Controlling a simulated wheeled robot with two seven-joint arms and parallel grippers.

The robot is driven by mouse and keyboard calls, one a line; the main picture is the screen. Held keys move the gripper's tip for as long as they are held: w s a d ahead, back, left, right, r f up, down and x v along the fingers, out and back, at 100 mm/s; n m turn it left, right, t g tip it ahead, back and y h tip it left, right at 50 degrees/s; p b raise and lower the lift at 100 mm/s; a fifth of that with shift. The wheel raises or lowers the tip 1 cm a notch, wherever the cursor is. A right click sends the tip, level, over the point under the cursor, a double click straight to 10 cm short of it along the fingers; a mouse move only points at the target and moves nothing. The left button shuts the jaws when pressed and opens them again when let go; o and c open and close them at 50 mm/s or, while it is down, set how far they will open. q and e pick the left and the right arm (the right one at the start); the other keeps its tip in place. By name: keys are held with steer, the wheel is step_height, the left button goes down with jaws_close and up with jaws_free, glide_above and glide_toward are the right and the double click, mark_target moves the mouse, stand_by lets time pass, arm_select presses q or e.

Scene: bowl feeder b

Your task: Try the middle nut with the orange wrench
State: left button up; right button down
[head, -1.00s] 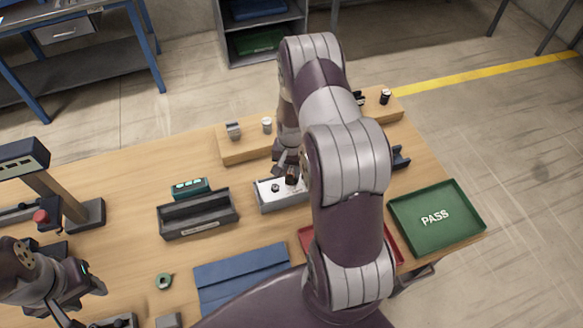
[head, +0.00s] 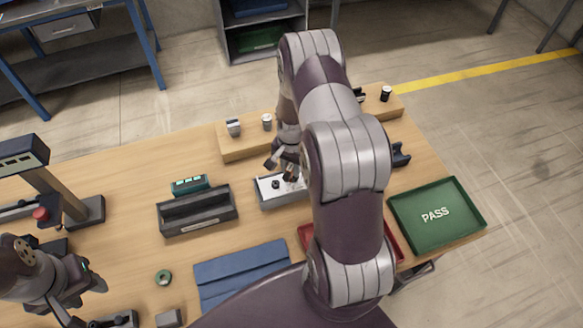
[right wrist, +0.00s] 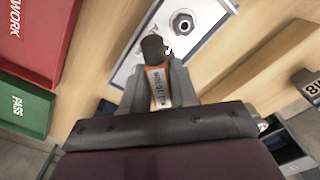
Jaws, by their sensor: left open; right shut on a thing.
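My right gripper (right wrist: 158,88) is shut on the orange wrench (right wrist: 159,84), which has a dark head and a printed label. In the head view the right gripper (head: 284,160) is over the white-topped fixture (head: 268,204), partly hidden by my own arm. One hex nut (right wrist: 183,22) stands on the white plate, apart from the wrench head; a dark nut (head: 276,184) also shows in the head view. The wrench head hides part of the plate, so I cannot tell whether it touches another nut. My left gripper (head: 98,283) is open and empty at the lower left.
A dark open bin (head: 197,222) stands left of the fixture. A wooden riser (head: 245,150) lies behind it, with small parts on top. The green PASS tray (head: 436,217) is at the right, and a red tray (head: 305,233) is partly behind my arm. A blue mat (head: 240,272) lies in front.

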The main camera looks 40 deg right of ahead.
steer(key=shift+n, duration=0.7)
steer(key=shift+r, duration=0.1)
steer(key=shift+r+p, duration=1.95)
steer(key=shift+r, duration=0.5)
